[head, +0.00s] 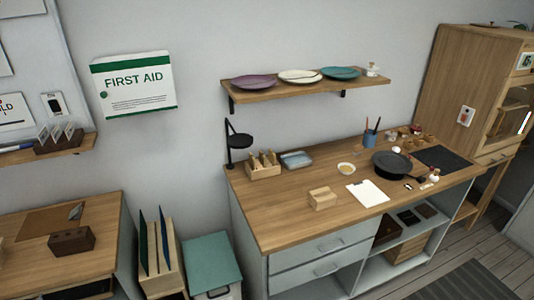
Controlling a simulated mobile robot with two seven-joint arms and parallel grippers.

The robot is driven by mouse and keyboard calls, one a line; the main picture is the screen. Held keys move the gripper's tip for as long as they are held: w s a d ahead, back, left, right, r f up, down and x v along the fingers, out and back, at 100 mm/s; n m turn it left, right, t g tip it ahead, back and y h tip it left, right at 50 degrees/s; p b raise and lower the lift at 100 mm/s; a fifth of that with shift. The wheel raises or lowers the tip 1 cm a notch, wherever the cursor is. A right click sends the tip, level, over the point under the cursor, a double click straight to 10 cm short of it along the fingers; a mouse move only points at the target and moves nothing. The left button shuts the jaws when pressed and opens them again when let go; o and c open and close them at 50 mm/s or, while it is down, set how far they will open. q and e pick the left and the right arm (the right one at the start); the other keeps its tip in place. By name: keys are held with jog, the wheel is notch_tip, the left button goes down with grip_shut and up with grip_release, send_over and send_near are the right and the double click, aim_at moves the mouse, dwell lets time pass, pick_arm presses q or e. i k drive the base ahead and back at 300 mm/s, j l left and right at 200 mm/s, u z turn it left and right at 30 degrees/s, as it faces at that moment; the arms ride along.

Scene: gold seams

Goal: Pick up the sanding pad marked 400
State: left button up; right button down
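No marking 400 can be read anywhere in the head view, so I cannot tell which thing is the sanding pad. A wooden rack (264,171) with several upright pieces stands at the back left of the workbench (285,222). A light wooden block (322,199) lies near the bench's front. Small dark flat pieces (408,216) lie on the open shelf under the bench; their markings are too small to read. Neither of my grippers is in view.
A black round pan (391,164), a white sheet (367,193), a blue cup (370,138) and a black lamp (237,142) stand on the bench. Left are a teal box (212,262) and a second table (97,222). Grey floor (500,265) shows at lower right.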

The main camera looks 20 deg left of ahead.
aim_at(252, 160)
jog(key=i+l, duration=0.4)
jog(key=l, duration=0.2)
jog(key=i+l+u, duration=0.1)
jog(key=u, duration=0.25)
jog(key=l+u, duration=0.35)
jog(key=i+l+u, duration=0.1)
jog(key=u, duration=0.25)
